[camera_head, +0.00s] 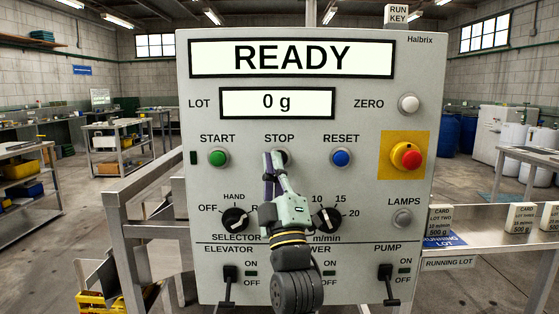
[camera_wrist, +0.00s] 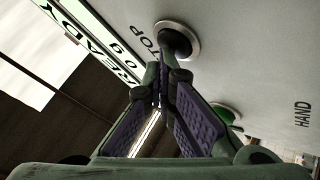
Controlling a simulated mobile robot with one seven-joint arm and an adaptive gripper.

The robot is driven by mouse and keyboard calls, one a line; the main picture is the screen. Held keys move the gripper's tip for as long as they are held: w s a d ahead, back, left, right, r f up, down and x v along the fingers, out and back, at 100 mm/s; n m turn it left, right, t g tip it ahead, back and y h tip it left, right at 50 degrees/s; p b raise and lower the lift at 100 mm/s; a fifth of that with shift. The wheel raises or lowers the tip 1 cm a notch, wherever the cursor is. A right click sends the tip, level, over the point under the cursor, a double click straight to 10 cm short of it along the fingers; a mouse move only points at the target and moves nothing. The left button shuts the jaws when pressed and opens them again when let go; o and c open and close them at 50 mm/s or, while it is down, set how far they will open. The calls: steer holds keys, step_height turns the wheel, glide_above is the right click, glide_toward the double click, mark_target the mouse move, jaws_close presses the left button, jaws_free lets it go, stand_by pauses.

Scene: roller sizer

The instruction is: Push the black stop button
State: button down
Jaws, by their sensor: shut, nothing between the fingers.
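The black stop button (camera_wrist: 174,41) sits in a metal ring under the STOP label in the wrist view. In the head view the stop button (camera_head: 286,155) is mostly hidden behind my gripper (camera_head: 276,156). My gripper is shut and empty, with its fingertips at the stop button. It also shows in the wrist view (camera_wrist: 166,75), where the tips overlap the button's lower edge. I cannot tell whether they touch it or whether the button is pressed in.
The green START button (camera_head: 218,157) is to the left and the blue RESET button (camera_head: 341,157) to the right. A red emergency button (camera_head: 406,156) on yellow is farther right. The selector knob (camera_head: 235,219) and speed knob (camera_head: 327,219) flank my arm below. The display reads READY.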

steer(key=shift+s, duration=0.9)
steer(key=s, duration=0.5)
stand_by(0.5)
